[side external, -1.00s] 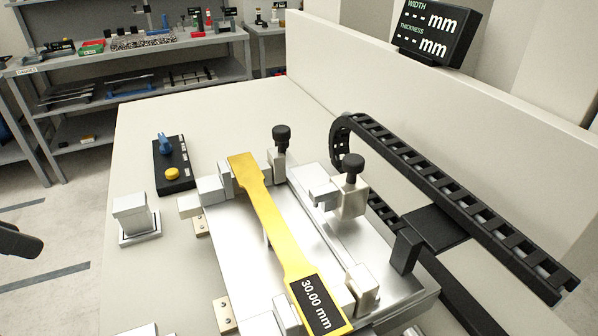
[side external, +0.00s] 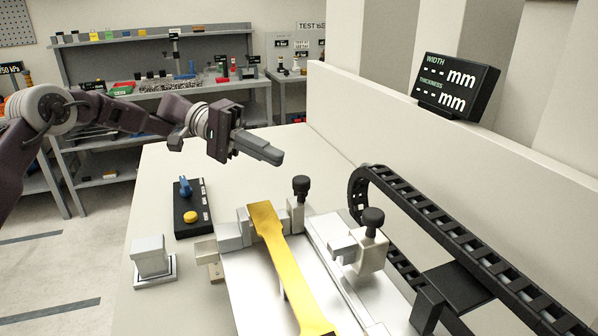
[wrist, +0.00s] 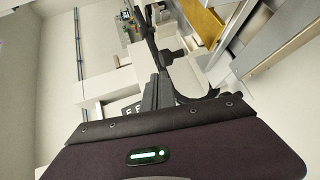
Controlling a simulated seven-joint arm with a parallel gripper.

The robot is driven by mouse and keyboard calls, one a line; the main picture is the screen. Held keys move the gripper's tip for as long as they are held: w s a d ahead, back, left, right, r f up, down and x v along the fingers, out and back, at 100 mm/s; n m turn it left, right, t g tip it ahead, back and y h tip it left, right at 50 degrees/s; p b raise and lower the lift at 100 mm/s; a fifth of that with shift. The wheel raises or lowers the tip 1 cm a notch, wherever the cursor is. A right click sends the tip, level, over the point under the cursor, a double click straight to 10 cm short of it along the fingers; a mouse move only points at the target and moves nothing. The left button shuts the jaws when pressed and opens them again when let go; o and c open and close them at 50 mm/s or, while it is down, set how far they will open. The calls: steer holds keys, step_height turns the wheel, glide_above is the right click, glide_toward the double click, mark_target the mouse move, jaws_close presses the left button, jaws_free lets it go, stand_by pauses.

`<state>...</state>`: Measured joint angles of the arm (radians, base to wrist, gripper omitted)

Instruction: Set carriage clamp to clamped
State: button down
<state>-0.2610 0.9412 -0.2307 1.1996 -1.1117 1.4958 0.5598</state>
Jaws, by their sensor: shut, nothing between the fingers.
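Behind the fixture stands a clamp block with a black knob (side external: 301,187). A second black knob (side external: 372,220) tops a silver block on the rail to the right. I cannot tell which part is the carriage clamp or its setting. My gripper (side external: 277,157) is shut and empty, above the bench behind the fixture, apart from the knobs. Its fingers show in the wrist view (wrist: 156,92).
A yellow specimen (side external: 283,262) lies along the silver fixture; it also shows in the wrist view (wrist: 203,22). A black cable chain (side external: 425,215) curves along the right. A display (side external: 457,88) stands on the back wall. A silver block (side external: 150,258) stands at front left.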

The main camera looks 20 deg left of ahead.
mark_target(295, 178)
steer(key=w+a+f+t+h, duration=0.1)
steer(key=w+a+f+h, duration=0.2)
steer(key=w, duration=0.1)
steer(key=shift+w+n, duration=0.25)
steer(key=shift+n, duration=0.05)
steer(key=s+d, duration=0.3)
steer(key=d, duration=0.5)
steer(key=shift+s+d, duration=0.3)
steer(key=s+a, duration=0.2)
steer(key=shift+s+a, duration=0.2)
steer(key=shift+a, duration=0.1)
steer(key=shift+s+a, duration=0.15)
steer(key=shift+s, duration=0.15)
